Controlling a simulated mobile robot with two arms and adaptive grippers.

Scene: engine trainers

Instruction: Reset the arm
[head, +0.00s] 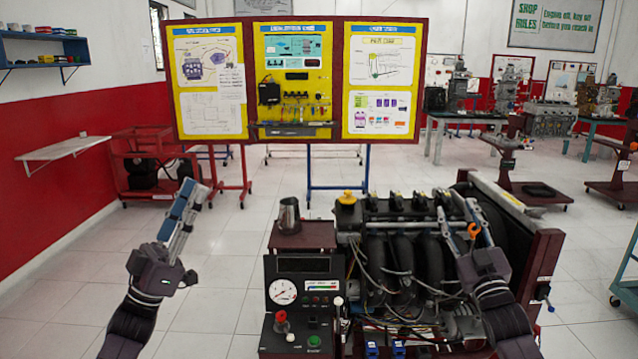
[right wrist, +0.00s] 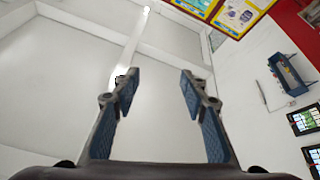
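My left gripper (head: 188,207) is raised on the left in the head view, in front of the boards and apart from the engine. It is seen nearly side-on; its fingers look parted and nothing shows between them. My right gripper (head: 460,222) is at the right side of the engine trainer (head: 398,235), in front of its top right part in the picture; contact cannot be told. In the right wrist view my right gripper (right wrist: 157,90) is open, with two blue-padded fingers apart and only the white ceiling behind the gap.
The engine trainer carries a gauge panel (head: 303,291) and a metal cup (head: 289,215). A three-part yellow board (head: 296,80) stands behind. A red cart (head: 150,163) and a wall shelf (head: 68,148) are at left. The floor at left is clear.

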